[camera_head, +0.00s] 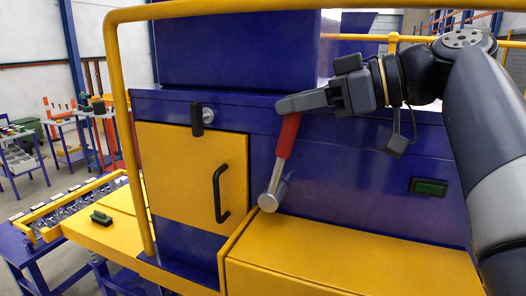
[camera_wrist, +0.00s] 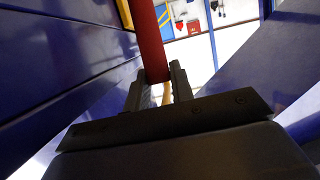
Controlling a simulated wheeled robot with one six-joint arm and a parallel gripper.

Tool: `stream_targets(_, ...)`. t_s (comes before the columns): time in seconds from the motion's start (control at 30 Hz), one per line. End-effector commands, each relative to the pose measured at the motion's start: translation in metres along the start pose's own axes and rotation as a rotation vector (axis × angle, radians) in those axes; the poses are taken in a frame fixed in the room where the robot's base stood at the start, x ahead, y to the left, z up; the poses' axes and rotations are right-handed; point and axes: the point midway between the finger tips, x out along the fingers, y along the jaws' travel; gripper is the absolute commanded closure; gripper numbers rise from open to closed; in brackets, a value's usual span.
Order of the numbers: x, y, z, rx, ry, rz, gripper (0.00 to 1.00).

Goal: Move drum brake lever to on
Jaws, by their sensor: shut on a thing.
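The drum brake lever has a red grip (camera_head: 288,136) on a silver arm that runs down to a round silver pivot (camera_head: 270,200) on the blue machine front. It stands nearly upright, tilted a little to the right at its top. My gripper (camera_head: 288,104) reaches in from the right and is shut on the top of the red grip. In the wrist view the red grip (camera_wrist: 151,45) sits at the fingers of my gripper (camera_wrist: 160,85). No on or off marking can be read near the lever.
A yellow door (camera_head: 185,172) with a black handle (camera_head: 220,194) and a black latch (camera_head: 197,118) is left of the lever. A yellow cover (camera_head: 340,262) lies below the pivot. A yellow rail (camera_head: 122,140) stands at the left. A green panel (camera_head: 430,187) is at the right.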

Motion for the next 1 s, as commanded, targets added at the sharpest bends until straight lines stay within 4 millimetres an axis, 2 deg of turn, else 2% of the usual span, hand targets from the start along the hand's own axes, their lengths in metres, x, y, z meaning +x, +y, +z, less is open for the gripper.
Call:
stream_targets(0.03, -0.001, 0.003, 0.013, 0.030, -0.018, -0.003, 1.00)
stream_targets(0.6, -0.030, 0.004, 0.042, 0.035, -0.017, -0.003, 1.00)
stream_targets(1.0, -0.034, 0.003, 0.041, 0.025, -0.012, -0.004, 1.00)
